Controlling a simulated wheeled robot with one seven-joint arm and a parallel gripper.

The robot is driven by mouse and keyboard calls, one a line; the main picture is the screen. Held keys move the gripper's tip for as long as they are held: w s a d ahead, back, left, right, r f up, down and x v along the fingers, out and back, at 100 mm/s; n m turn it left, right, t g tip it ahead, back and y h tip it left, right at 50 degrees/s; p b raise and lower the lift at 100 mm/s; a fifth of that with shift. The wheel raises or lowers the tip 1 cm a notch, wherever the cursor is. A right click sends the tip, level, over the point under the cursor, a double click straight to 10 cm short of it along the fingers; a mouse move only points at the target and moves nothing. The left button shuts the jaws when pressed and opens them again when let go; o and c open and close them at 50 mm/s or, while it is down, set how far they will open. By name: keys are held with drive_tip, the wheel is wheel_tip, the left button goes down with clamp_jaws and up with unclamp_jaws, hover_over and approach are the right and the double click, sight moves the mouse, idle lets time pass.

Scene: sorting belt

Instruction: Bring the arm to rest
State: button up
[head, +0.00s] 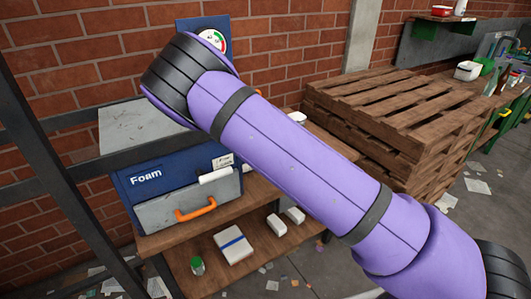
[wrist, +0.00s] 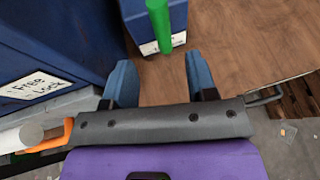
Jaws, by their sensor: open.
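My purple arm (head: 300,160) crosses the head view from the lower right to the upper left. Its bent joint is above the blue Foam box, and my gripper is hidden behind the arm in that view. In the wrist view my gripper (wrist: 160,85) has its two blue fingers spread apart, with bare wooden surface between them. It is open and holds nothing. A blue box with a green upright part (wrist: 158,22) stands just beyond the fingertips, apart from them as far as I can tell.
The blue Foam box (head: 150,178) with an orange handle (head: 196,210) stands on a wooden shelf (head: 165,238), left of my gripper. White boxes (head: 235,246) and a green-capped jar (head: 197,266) sit on the lower shelf. Stacked pallets (head: 400,120) stand right. Litter dots the floor.

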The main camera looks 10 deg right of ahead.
drive_tip(key=s+d+r+m+g+h, duration=0.1)
drive_tip(key=s+d+r+m+g, duration=0.2)
drive_tip(key=s+d+r+m, duration=0.6)
drive_tip(key=s+d+r+m+g, duration=0.1)
drive_tip(key=s+r+m+g, duration=0.25)
drive_tip(key=r+m, duration=1.1)
drive_tip(key=s+r+m, duration=0.4)
drive_tip(key=s, duration=0.5)
drive_tip(key=s+d+r+m+g, duration=0.1)
drive_tip(key=s+r+m, duration=0.3)
drive_tip(key=s, duration=0.6)
drive_tip(key=s+r+m+g, duration=0.1)
drive_tip(key=s+r+m, duration=0.3)
drive_tip(key=s, duration=0.6)
drive_tip(key=shift+d+m, duration=0.4)
drive_tip(key=shift+m, duration=0.55)
